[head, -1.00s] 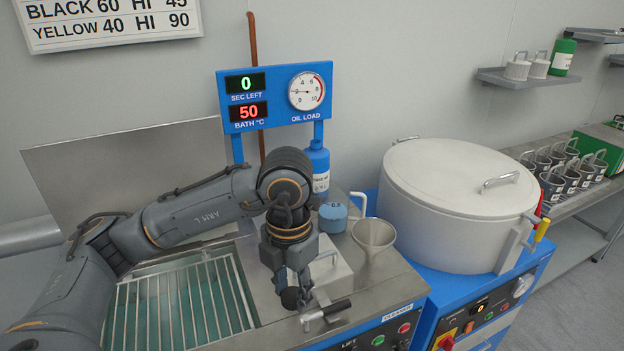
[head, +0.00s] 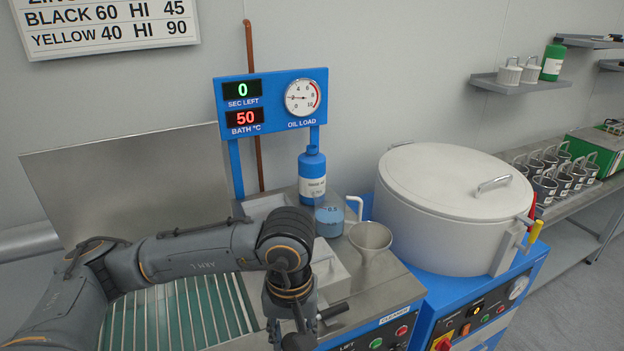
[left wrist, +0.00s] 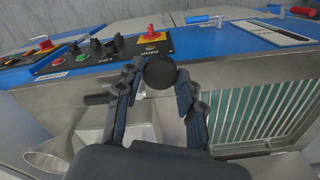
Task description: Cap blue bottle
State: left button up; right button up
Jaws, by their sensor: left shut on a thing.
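The blue bottle (head: 312,178) with a white label stands upright at the back of the steel worktop, in front of the blue display post. Its narrow top looks blue, with no separate cap visible. My left gripper (head: 297,338) is at the bottom of the head view, well in front of the bottle. It is shut on a small round black cap with a ribbed edge, which shows between the fingertips in the left wrist view (left wrist: 160,72). In the head view the cap is mostly cut off by the lower edge. My right gripper is not in view.
A jug with blue liquid (head: 329,219) stands just in front of the bottle, and a funnel (head: 370,238) is to its right. A lidded box (head: 328,270) and a black lever handle (head: 333,311) are near my gripper. A large lidded drum (head: 450,210) stands at right.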

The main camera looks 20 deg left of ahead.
aim_at(311, 162)
jog(key=u, duration=2.15)
jog(key=k+l, duration=0.1)
jog(key=l, duration=1.1)
jog(key=k+l, duration=0.15)
jog(key=l, duration=0.45)
